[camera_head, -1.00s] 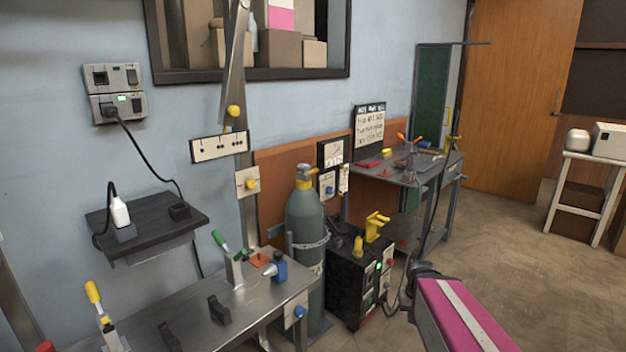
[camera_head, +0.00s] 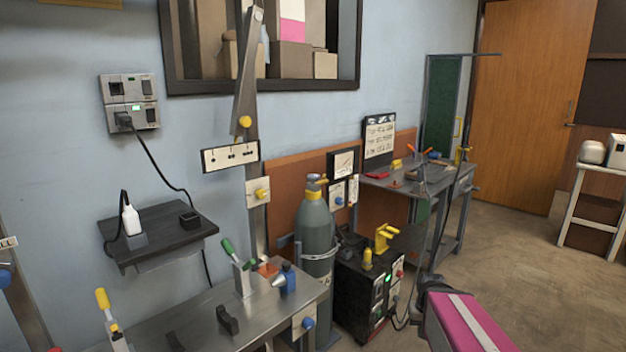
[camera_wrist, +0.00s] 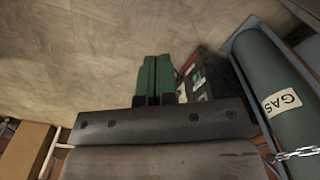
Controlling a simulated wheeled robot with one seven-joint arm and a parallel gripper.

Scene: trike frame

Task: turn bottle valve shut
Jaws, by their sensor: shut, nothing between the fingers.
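The gas bottle (camera_head: 314,232) is a grey-green cylinder standing upright beside the steel bench, with a chain around it. In the head view only my pink arm shows.
A black welding machine (camera_head: 365,300) with yellow parts stands right of the bottle and shows beyond my fingers in the wrist view (camera_wrist: 205,72). The steel bench (camera_head: 190,312) with clamps is at the left. A far table (camera_head: 425,182) holds tools.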

